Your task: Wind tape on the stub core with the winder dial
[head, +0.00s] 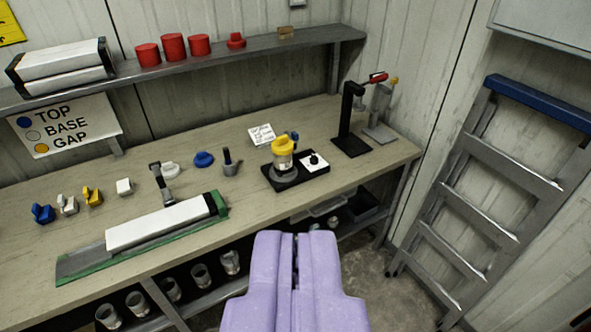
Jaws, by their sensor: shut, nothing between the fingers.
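The winder (296,180) is a black base on the bench, right of the middle. A clear and grey core with a yellow top (283,152) stands upright on its left part. A white plate with a small black dial (314,159) is on its right part. A small blue piece shows behind the core; whether it touches the winder I cannot tell. My purple gripper (296,240) is shut and empty, in front of the bench edge and below the winder in the picture, apart from it.
A white liner (160,222) lies in a green-edged tray (75,268) at the bench's left front. A black stand with a red handle (350,115) is right of the winder. Small blue, white and yellow pieces sit at left. A ladder (470,185) leans at right.

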